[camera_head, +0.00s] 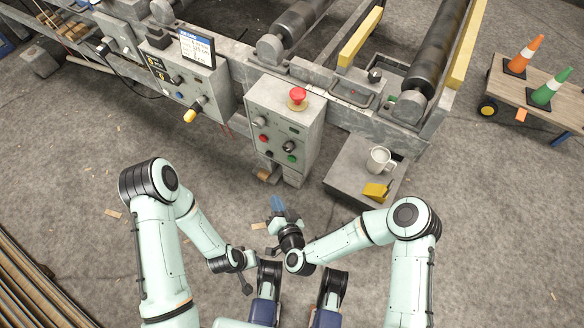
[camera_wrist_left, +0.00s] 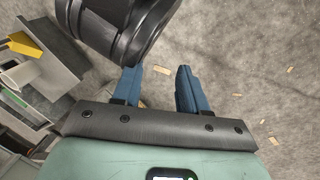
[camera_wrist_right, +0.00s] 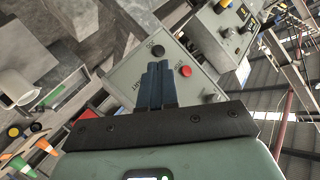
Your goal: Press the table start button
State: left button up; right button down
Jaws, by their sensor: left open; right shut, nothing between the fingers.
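The grey control box (camera_head: 285,125) stands in front of the machine, with a red mushroom button (camera_head: 297,96) on top. My left gripper (camera_wrist_left: 160,88) is open and empty, low over the floor.
A second control panel (camera_head: 198,85) with a yellow-tipped lever is to the left. A grey stand (camera_head: 345,175) to the right holds a white mug (camera_head: 379,159) and a yellow block (camera_head: 375,191). A cart with cones (camera_head: 545,90) is far right.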

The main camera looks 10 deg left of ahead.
aim_at(291, 160)
pick_arm(q)
jog(key=f, duration=0.1)
jog(key=w+f+b, duration=0.1)
jog(key=a+f, duration=0.1)
jog(key=shift+w+f+t+b, duration=0.1)
jog(key=shift+w+t+b, duration=0.2)
jog(key=shift+w+b, duration=0.05)
pick_arm(e)
jog(key=shift+w+a+r+m+t, duration=0.3)
jog(key=shift+w+a+r+t, duration=0.05)
jog(key=shift+w+a+t, duration=0.25)
jog(key=shift+w+a+r+m+t, duration=0.35)
jog(key=shift+w+a+t, duration=0.15)
jog(key=shift+t, duration=0.1)
pick_arm(q)
jog(key=shift+s+f, duration=0.1)
pick_arm(e)
jog(key=shift+w+d, duration=0.1)
pick_arm(q)
jog(key=s+f+g+b, duration=0.2)
jog(key=s+f, duration=0.1)
jog(key=s, duration=0.2)
jog(key=shift+a+f+n+b, duration=0.3)
jog(key=shift+f+b, duration=0.05)
jog(key=shift+f, duration=0.05)
pick_arm(e)
jog(key=w+d, duration=0.3)
jog(key=w, duration=0.5)
jog(key=shift+w, duration=0.15)
